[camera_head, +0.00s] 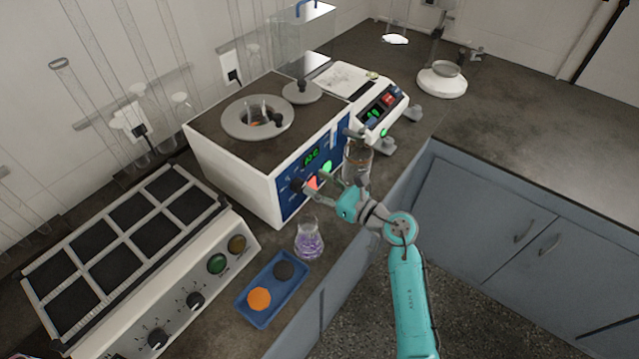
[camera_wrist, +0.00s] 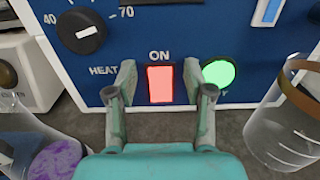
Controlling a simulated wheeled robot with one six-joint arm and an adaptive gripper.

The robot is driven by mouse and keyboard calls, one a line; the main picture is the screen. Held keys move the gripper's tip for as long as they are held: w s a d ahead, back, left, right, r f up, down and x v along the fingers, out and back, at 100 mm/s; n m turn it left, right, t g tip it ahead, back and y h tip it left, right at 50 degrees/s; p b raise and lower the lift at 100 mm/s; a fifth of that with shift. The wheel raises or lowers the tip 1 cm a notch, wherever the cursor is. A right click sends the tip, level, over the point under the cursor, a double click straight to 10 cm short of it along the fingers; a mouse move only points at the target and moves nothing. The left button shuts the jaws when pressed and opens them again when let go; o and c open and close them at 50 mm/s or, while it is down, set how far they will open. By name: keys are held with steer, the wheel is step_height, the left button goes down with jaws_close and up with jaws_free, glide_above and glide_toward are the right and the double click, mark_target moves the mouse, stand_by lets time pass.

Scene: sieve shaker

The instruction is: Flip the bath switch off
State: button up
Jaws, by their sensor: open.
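The bath (camera_head: 232,163) is a white box with a dark top, a round opening and a blue front panel. Its switch (camera_wrist: 160,84) is a lit red rocker under the word ON; it also shows as a red spot in the head view (camera_head: 312,183). A round green light (camera_wrist: 218,73) glows just right of it. My gripper (camera_wrist: 160,95) is open and empty in front of the panel, one finger on each side of the switch. I cannot tell whether the fingertips touch the panel.
A flask of purple liquid (camera_head: 309,240) stands below left of my gripper. A glass beaker (camera_head: 357,160) stands close to its right. A black dial (camera_wrist: 82,31) is left of the switch. A blue tray (camera_head: 272,287) and a hotplate unit (camera_head: 180,290) lie nearer left.

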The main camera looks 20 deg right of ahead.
jaws_close()
steer(key=shift+f, duration=0.1)
steer(key=shift+s+d+f+t+y, duration=0.1)
steer(key=shift+f+t+y, duration=0.05)
steer(key=shift+t+y, duration=0.4)
steer(key=shift+s+f+t+y, duration=0.15)
steer(key=shift+t+y, duration=0.2)
steer(key=shift+t, duration=0.4)
